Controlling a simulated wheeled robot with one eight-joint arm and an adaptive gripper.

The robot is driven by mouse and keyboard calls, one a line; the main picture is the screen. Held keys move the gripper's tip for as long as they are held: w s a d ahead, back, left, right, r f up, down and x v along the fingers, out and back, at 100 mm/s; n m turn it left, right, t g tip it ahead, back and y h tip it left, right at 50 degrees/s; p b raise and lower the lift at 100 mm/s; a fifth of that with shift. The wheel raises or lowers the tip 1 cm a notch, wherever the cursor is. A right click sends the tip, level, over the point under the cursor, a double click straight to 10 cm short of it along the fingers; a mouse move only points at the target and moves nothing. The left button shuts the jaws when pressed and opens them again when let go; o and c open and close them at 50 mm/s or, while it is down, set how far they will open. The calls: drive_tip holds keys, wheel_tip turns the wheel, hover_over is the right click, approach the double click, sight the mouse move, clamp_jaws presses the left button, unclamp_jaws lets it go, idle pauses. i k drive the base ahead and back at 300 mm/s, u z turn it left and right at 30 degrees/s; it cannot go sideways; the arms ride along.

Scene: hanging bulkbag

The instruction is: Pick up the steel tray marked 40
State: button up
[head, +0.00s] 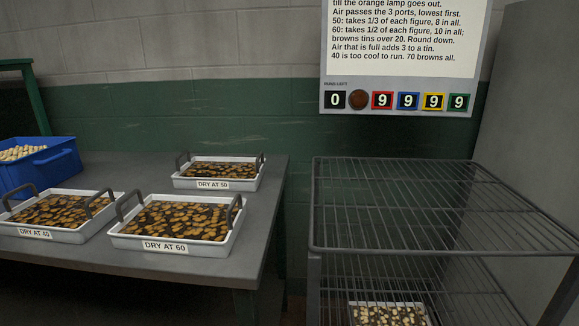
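The steel tray marked "DRY AT 40" (82,236) stands at the front left of the grey table. It is shallow, with dark upright handles at its two ends, and holds brown pieces. A like tray marked "DRY AT 60" (168,255) stands just to its right, a small gap apart. A third tray marked "DRY AT 50" (188,182) stands behind, near the table's right edge. My gripper is not in view.
A blue crate (62,172) with pale pieces is behind the 40 tray at left. The grey table (262,215) ends at a right edge. A wire rack (400,249) stands right, its top shelf bare, another tray (388,312) lower down. A sign (400,40) hangs above.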

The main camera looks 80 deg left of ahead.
sight(59, 215)
drive_tip(key=u, duration=4.6)
drive_tip(key=k, duration=0.3)
drive_tip(key=u, duration=0.5)
drive_tip(key=i, duration=1.1)
drive_tip(key=u, duration=0.2)
